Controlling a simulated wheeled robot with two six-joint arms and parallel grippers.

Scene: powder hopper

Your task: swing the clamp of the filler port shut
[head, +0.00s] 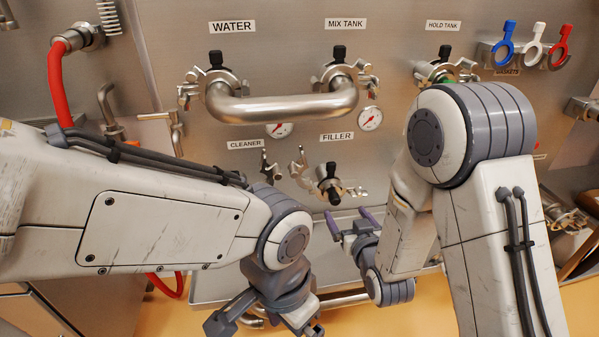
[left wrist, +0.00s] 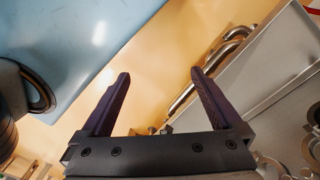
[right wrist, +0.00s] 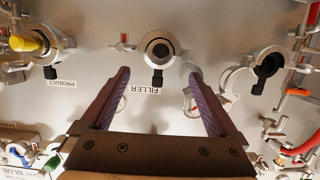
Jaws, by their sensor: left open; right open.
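The filler port (right wrist: 160,47) faces the right wrist camera as a round metal fitting with a dark centre and a black knob on its clamp (right wrist: 158,78). In the head view the port (head: 331,185) is below the FILLER label, with a silver clamp piece (head: 300,165) standing out to its left; which fitting that piece belongs to is hard to tell. My right gripper (head: 348,213) is open and empty, below the port in the head view, its fingers (right wrist: 160,73) straddling the knob in the picture with no clear contact. My left gripper (left wrist: 160,75) is open and empty, low over the floor.
A thick pipe (head: 283,103) joins the water and mix tank ports above. The cleaner fitting (right wrist: 268,65) and product port (right wrist: 32,42) flank the filler. Coloured gasket tools (head: 535,45) hang upper right. My right arm covers the panel right of the filler.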

